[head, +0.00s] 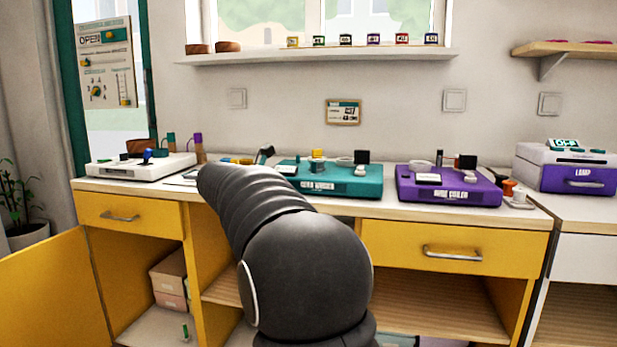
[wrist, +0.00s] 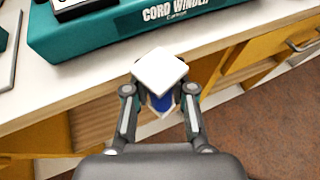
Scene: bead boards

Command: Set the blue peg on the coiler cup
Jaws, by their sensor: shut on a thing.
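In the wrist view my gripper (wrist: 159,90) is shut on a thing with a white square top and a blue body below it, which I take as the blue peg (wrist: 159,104). It is held out past the counter's front edge, in front of the teal cord winder (wrist: 120,30). In the head view my arm hides the gripper and the peg. The purple coiler board (head: 448,188) stands on the counter at the right. A small pale round part (head: 448,163) shows on its top; I cannot tell whether this is the coiler cup.
The teal cord winder also shows in the head view (head: 335,187), left of the coiler. A white board (head: 130,168) with a blue knob (head: 147,155) is at the far left. An orange item (head: 508,187) stands right of the coiler. A yellow cabinet door (head: 60,290) hangs open.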

